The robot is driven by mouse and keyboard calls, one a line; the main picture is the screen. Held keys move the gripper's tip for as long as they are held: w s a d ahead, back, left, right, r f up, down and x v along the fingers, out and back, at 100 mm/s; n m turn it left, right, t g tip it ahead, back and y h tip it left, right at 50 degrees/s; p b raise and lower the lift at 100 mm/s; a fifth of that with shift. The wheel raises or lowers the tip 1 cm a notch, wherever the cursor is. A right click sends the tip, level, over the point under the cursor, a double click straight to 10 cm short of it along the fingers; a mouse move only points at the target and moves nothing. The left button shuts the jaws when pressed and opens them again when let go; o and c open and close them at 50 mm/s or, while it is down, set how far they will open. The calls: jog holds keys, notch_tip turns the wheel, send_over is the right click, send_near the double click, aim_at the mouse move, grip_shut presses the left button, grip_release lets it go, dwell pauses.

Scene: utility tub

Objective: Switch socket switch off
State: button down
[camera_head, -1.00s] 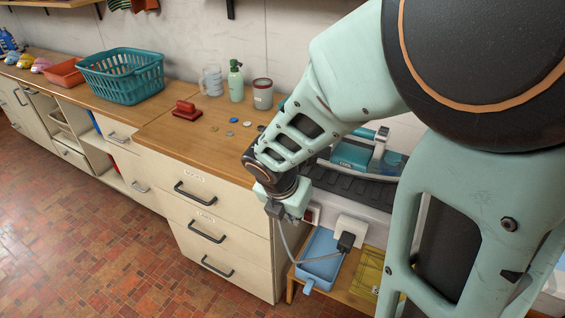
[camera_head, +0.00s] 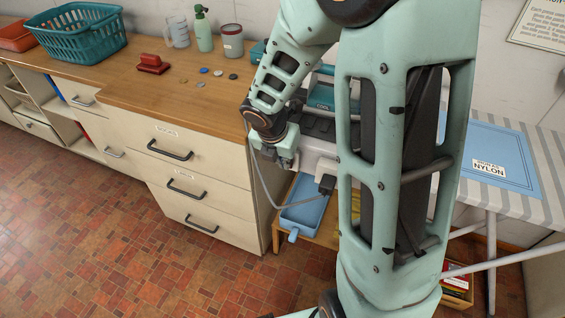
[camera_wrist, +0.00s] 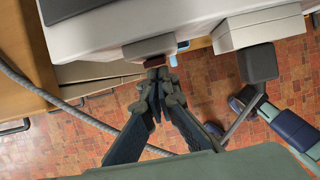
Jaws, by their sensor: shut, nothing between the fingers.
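The socket switch (camera_wrist: 150,47) is a dark reddish block on the edge of a white housing (camera_wrist: 110,25) in the wrist view. My gripper (camera_wrist: 157,76) is shut and empty, with its fingertips just below the switch. I cannot tell whether they touch it, or whether the switch is on or off. In the head view my gripper (camera_head: 286,160) is beside the white socket block (camera_head: 323,166) and hides the switch. A black plug (camera_head: 326,184) sits in that block; in the wrist view the plug (camera_wrist: 258,63) is to the right of the fingers.
A grey cord (camera_head: 262,185) loops near my gripper. A blue tray (camera_head: 304,207) lies on the low wooden shelf below. The drawer cabinet (camera_head: 185,165) is close on the left. An ironing board (camera_head: 515,200) stands on the right. The tiled floor in front is clear.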

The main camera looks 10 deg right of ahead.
jog(key=shift+w+d+r+p, duration=0.15)
jog(key=shift+w+p, duration=0.15)
jog(key=shift+p, duration=0.15)
jog(key=shift+r, duration=0.1)
jog(key=shift+r+p, duration=0.7)
jog(key=shift+p, duration=0.2)
